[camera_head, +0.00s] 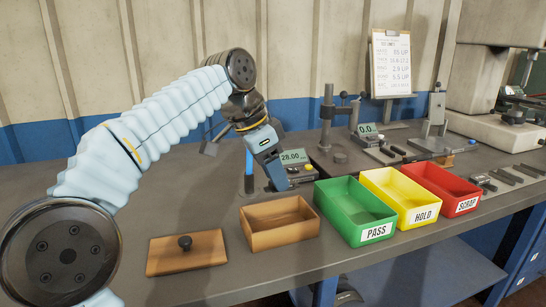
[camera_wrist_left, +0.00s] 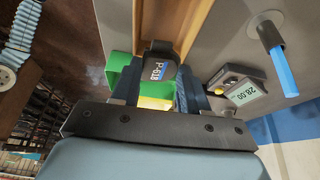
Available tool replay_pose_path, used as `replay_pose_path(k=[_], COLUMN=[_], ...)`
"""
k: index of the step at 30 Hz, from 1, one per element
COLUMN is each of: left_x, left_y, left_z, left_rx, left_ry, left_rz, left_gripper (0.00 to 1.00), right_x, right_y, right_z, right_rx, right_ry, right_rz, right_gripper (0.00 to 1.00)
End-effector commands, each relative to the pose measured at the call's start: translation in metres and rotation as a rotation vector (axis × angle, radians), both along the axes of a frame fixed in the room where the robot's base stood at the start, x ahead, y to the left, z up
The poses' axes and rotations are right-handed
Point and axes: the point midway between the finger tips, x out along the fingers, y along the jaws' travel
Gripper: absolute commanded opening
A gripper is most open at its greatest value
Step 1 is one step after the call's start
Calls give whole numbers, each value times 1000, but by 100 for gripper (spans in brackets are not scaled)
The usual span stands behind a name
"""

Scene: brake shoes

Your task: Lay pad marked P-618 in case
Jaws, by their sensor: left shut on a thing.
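My left gripper (camera_head: 277,177) hangs above the bench, behind the open wooden case (camera_head: 280,237). In the left wrist view, the left gripper (camera_wrist_left: 157,88) is shut on a dark pad (camera_wrist_left: 157,62) with a blue label reading P-618. The pad is hidden by the gripper in the head view. The case is empty as far as I can see. Its wooden lid (camera_head: 186,258) with a dark knob lies flat to its left. My right gripper is not in view.
Green PASS (camera_head: 378,233), yellow HOLD (camera_head: 425,215) and red SCRAP (camera_head: 466,203) bins stand right of the case. A gauge (camera_head: 294,157) reading 28.00 is close by the left gripper. Measuring stands (camera_head: 328,115) and a clipboard (camera_head: 391,62) stand behind.

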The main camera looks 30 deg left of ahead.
Motion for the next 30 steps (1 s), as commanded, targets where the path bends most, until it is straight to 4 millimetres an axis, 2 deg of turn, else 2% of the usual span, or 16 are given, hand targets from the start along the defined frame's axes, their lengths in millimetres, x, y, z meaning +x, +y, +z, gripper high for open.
replay_pose_path(k=[5, 11, 12, 18, 30], left_x=[0, -1, 0, 0, 0], left_y=[0, 0, 0, 0, 0], left_z=[-6, -26, -36, -59, -100], left_rx=[-1, 0, -1, 0, 0], left_ry=[-1, 1, 0, -1, -1], left_rz=[0, 2, 2, 0, 0], left_gripper=[4, 4, 4, 4, 4], right_x=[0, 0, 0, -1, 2], right_y=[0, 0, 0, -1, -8], right_z=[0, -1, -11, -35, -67], right_rx=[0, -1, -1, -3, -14], right_ry=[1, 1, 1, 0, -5], right_rz=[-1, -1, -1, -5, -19], right_gripper=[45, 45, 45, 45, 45])
